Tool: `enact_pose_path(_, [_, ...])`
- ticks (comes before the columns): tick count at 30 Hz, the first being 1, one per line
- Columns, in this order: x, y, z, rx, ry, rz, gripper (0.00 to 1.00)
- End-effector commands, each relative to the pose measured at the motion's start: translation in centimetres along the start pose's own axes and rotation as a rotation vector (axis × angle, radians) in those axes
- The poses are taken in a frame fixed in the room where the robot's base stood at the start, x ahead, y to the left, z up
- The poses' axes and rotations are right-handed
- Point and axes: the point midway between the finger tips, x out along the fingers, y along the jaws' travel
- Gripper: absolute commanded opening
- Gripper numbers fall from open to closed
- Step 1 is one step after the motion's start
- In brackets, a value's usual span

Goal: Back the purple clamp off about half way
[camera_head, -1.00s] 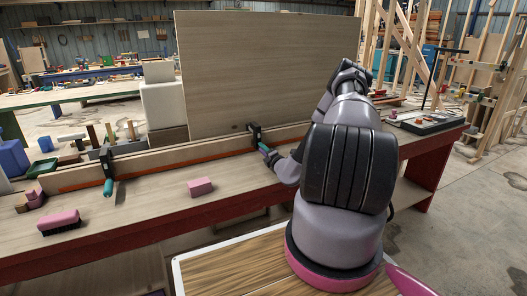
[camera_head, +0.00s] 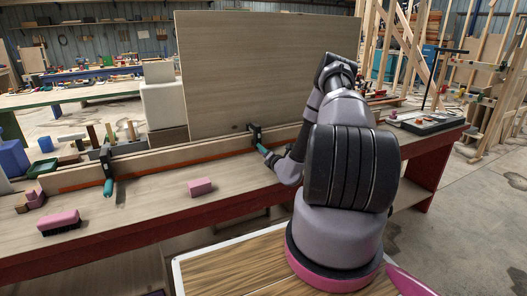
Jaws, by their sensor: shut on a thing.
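No clamp with a visible purple part shows; my arm covers part of the bench. A black clamp with a teal handle (camera_head: 264,151) sits on the long board at the middle, beside my wrist. My gripper (camera_head: 274,161) is at the near end of that handle and shut on it; its fingers are small and mostly hidden by my wrist. A second black clamp with a teal handle (camera_head: 108,187) grips the left part of the board, apart from my arm.
The long board (camera_head: 190,152) lies along the bench (camera_head: 150,212), with a tall panel (camera_head: 262,70) standing behind it. A pink block (camera_head: 200,187) and a pink brush (camera_head: 59,221) lie in front. Several small items crowd the left end. The bench between block and brush is mostly clear.

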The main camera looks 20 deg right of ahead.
Motion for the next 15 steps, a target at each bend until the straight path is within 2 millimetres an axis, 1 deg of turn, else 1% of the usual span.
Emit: enact_pose_path(15, [-0.11, 0.18, -0.27, -0.493, 0.005, 0.0, 0.0])
